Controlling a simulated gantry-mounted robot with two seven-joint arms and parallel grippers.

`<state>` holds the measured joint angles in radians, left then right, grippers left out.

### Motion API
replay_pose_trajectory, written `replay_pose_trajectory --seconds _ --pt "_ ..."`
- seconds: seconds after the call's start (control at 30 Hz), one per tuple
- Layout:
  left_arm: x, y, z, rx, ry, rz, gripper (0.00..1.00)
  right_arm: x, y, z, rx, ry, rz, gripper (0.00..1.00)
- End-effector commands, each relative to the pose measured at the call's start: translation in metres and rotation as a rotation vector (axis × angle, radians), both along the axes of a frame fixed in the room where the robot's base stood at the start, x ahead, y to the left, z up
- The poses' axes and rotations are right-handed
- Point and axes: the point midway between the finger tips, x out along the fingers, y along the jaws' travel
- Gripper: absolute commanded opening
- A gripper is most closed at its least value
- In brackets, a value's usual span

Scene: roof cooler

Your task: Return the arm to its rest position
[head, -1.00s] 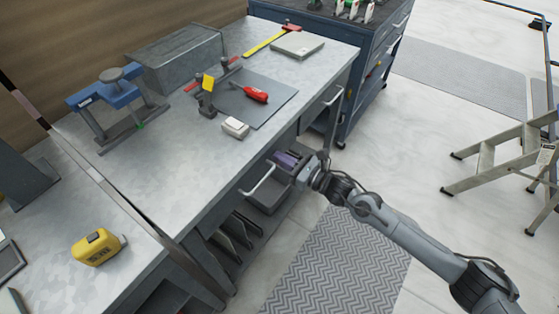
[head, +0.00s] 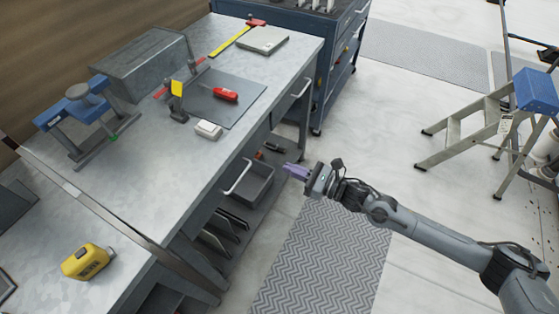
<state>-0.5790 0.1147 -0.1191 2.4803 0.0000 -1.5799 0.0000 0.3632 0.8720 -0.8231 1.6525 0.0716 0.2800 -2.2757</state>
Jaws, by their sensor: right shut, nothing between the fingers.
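My right arm comes in from the lower right of the head view. Its gripper (head: 297,171), with purple fingers, points left toward the workbench (head: 150,175). The gripper is shut with nothing in it. It hangs in the open beside the bench, to the right of a drawer or bin with a handle (head: 240,178), and appears apart from it. My left gripper does not show.
On the bench lie a red tool (head: 225,94) on a grey mat (head: 236,108), a white box (head: 208,130), a blue vise-like clamp (head: 76,105) and a yellow tape measure (head: 88,262). A patterned floor mat (head: 320,265) and a stepladder (head: 480,125) are nearby. The floor between is clear.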

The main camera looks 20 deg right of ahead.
Motion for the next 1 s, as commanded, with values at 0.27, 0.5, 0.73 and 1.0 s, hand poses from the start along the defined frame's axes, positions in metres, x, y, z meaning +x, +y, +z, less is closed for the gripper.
replay_pose_trajectory --seconds 0.27,0.5,0.73,1.0 --pt "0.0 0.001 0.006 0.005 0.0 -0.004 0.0 -0.016 -0.012 -0.003 0.0 0.009 0.0 0.0" --pt "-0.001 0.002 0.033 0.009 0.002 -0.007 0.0 -0.061 0.02 -0.033 0.086 0.131 0.007 0.0" --pt "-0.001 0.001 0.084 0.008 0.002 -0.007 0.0 -0.128 0.095 0.016 0.433 0.348 -0.099 0.0" --pt "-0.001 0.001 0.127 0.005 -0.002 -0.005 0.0 -0.173 0.061 0.053 1.138 1.057 -0.645 0.0"
